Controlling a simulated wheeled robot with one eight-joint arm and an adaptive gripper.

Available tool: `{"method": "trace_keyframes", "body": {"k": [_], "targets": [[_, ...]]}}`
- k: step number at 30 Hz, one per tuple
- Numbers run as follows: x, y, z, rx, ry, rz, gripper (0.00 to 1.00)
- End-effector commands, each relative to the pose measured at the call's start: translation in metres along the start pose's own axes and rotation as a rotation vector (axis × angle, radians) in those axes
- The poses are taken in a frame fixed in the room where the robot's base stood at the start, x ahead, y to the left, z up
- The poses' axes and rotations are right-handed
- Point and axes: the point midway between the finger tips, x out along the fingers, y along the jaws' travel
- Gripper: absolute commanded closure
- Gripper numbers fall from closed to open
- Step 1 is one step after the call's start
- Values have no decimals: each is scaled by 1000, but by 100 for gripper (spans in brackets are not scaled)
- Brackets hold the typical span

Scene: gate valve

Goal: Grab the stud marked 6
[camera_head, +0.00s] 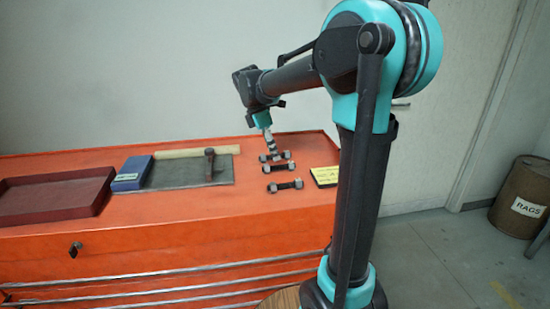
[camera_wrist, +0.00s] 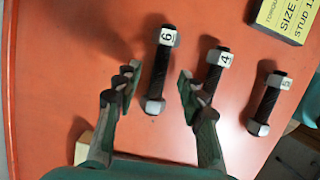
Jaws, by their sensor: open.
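The stud marked 6 (camera_wrist: 158,75) is a dark rod with a grey nut at each end. It lies on the orange bench top and shows its white label in the wrist view. My gripper (camera_wrist: 157,84) is open and empty, with one finger on each side of this stud's lower half in the picture. A gap shows on both sides; the height above the stud is hard to judge. In the head view my gripper (camera_head: 271,150) points down at the farthest of the studs, where labels are not legible.
Studs marked 4 (camera_wrist: 213,74) and 5 (camera_wrist: 268,103) lie to the right of stud 6, the 4 close to my right finger. A yellow and black sign block (camera_head: 325,176), red tray (camera_head: 55,194), blue box (camera_head: 131,173) and grey mat (camera_head: 190,175) are on the bench (camera_head: 230,212).

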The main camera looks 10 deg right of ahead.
Motion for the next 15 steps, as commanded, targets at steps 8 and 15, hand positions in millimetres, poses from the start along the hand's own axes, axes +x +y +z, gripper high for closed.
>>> {"method": "trace_keyframes", "body": {"k": [8,15], "targets": [[13,0,0,-1,0,0,60],[13,0,0,-1,0,0,76]]}}
